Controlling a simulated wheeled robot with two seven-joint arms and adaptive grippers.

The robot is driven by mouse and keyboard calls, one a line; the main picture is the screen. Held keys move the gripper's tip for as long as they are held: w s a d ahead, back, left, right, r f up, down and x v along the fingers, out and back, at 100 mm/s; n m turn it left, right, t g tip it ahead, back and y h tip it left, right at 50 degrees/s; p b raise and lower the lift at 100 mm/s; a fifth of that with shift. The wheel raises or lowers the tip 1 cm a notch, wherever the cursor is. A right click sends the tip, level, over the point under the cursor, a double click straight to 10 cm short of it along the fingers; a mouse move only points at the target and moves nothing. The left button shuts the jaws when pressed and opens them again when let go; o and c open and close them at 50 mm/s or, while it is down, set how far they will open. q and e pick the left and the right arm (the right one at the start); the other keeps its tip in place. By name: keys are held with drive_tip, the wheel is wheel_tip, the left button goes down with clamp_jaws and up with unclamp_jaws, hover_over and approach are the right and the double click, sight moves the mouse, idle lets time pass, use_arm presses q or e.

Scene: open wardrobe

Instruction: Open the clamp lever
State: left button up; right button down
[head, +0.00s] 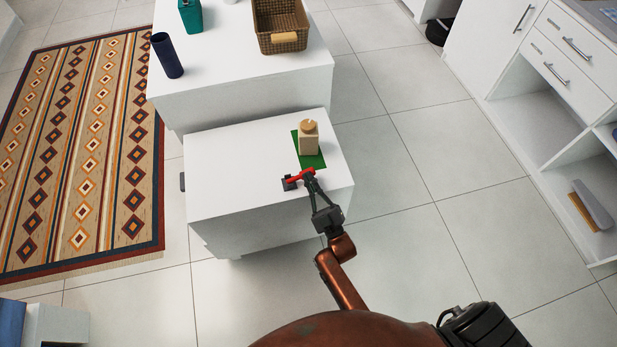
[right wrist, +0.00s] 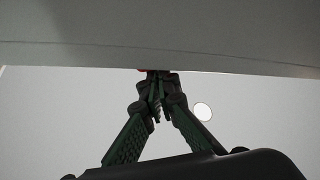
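The clamp (head: 291,184) is a small dark device at the near edge of the low white cabinet top. Its red lever (head: 299,176) lies across it, pointing right. My right gripper (head: 309,178) is at the lever's right end, with its fingers close together. In the right wrist view the fingers of the right gripper (right wrist: 156,88) converge at a pale edge, where only a sliver of red (right wrist: 147,70) shows. I cannot tell whether the lever is between the fingertips. My left gripper is not in view.
A wooden block-like object (head: 309,140) stands on a green mat (head: 315,161) just behind the clamp. The low white cabinet (head: 230,160) is otherwise clear to the left. A taller white unit behind carries a wicker basket (head: 289,42), a dark cylinder (head: 167,56) and a teal container (head: 190,16).

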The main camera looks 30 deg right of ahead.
drive_tip(key=v, duration=1.1)
drive_tip(key=shift+s, duration=0.15)
drive_tip(key=shift+f, duration=0.15)
